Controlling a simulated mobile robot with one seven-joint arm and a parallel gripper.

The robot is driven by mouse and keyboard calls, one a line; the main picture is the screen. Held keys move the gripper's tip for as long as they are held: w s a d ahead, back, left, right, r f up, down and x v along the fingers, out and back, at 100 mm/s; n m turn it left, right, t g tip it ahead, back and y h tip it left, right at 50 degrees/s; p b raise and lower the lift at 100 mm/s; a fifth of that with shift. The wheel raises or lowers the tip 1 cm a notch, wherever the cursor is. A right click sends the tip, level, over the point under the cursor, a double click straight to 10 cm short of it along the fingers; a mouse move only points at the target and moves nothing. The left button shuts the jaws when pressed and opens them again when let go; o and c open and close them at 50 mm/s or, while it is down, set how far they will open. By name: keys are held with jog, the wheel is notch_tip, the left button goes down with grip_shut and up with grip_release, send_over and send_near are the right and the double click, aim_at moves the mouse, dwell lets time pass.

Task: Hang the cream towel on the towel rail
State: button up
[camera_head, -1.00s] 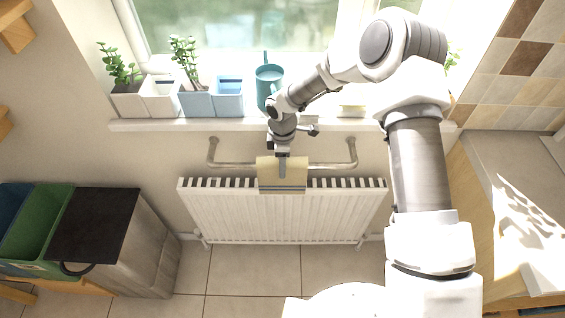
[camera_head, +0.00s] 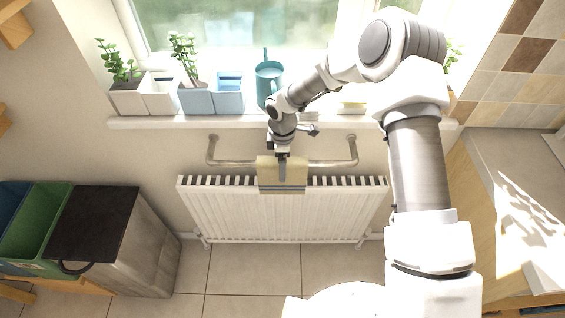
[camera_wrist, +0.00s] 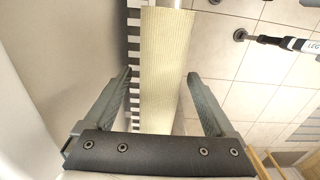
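The cream towel (camera_head: 294,175), with dark stripes near its lower edge, hangs at the middle of the metal towel rail (camera_head: 328,164). Its upper edge covers the middle of the rail, and its lower part hangs in front of the radiator. My gripper (camera_head: 282,168) is over the towel's middle and hides part of it. In the wrist view, my gripper (camera_wrist: 158,76) has its two fingers wide apart. The towel (camera_wrist: 162,60) shows as a ribbed strip between and beyond them. Whether a finger touches the towel cannot be told.
A white radiator (camera_head: 235,215) stands below the rail. The windowsill (camera_head: 150,124) above holds planters, a teal watering can (camera_head: 268,85) and plants. A dark-topped cabinet (camera_head: 95,222) and a green bin (camera_head: 40,225) are at left; a counter (camera_head: 500,165) is at right.

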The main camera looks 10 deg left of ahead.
notch_tip(320, 180, up, 18)
jog(key=s+d+r+m+t, duration=0.2)
jog(key=s+d+r+m, duration=0.15)
jog(key=d+r, duration=0.5)
jog(key=s+d+r+m+t+h, duration=0.1)
jog(key=s+d+r+m, duration=0.45)
jog(key=d+r, duration=0.2)
jog(key=s+d+r+m+t+y, duration=0.1)
jog(key=s+d+r+m+t, duration=0.1)
jog(key=s+d+m, duration=0.8)
jog(key=shift+s+r+m+t, duration=0.3)
jog(key=shift+s+m, duration=0.4)
jog(key=shift+s, duration=1.2)
